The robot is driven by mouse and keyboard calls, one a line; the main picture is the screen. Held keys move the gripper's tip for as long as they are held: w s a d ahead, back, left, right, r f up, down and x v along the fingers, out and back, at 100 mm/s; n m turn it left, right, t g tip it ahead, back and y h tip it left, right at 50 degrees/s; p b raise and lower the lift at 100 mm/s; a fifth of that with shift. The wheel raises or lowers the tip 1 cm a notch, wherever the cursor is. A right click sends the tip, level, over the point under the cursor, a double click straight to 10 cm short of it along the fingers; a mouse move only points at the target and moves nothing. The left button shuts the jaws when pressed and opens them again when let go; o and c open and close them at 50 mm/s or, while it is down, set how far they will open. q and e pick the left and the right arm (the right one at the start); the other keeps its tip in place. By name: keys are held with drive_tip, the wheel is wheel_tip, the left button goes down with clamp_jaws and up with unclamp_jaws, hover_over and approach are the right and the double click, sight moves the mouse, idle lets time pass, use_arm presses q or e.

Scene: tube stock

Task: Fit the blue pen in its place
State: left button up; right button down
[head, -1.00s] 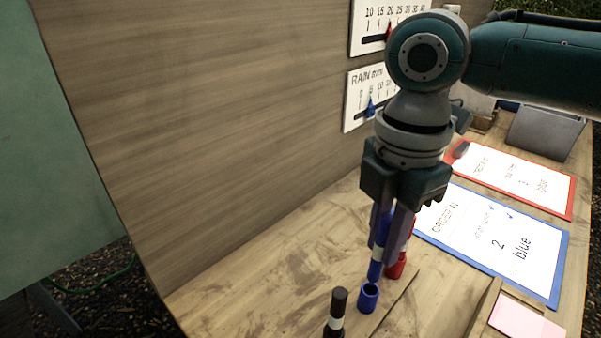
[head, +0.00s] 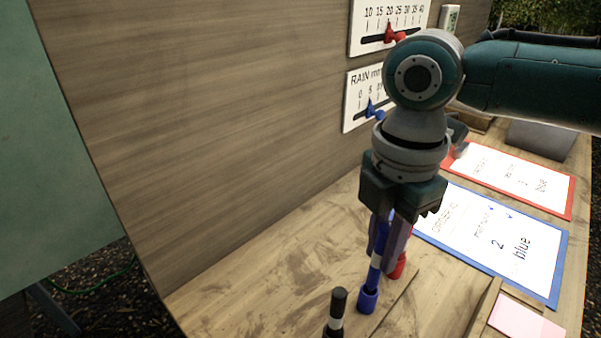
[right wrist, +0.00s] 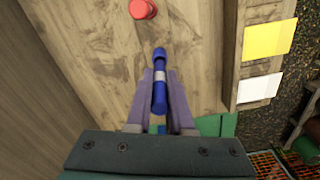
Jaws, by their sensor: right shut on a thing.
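My right gripper (head: 384,250) is shut on the blue pen (head: 376,258), pointing down over the table. The pen is blue with a white band and leans slightly. Its lower end meets the small blue holder (head: 367,302) on the table and seems to be in its mouth; how deep I cannot tell. In the right wrist view the pen (right wrist: 160,98) lies between the fingers, in line with the holder (right wrist: 159,54). My left gripper is not in view.
A red holder (head: 397,268) stands just behind the fingers. A black pen with a white band (head: 336,312) stands upright at front left. Blue-framed (head: 490,240) and red-framed (head: 520,178) order sheets lie right. A wooden panel (head: 220,130) rises behind.

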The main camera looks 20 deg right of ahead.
sight(378, 265)
drive_tip(key=shift+f, duration=0.3)
drive_tip(key=shift+f, duration=0.35)
drive_tip(key=shift+f+b, duration=0.8)
drive_tip(key=shift+f, duration=0.3)
drive_tip(key=c, duration=0.7)
unclamp_jaws()
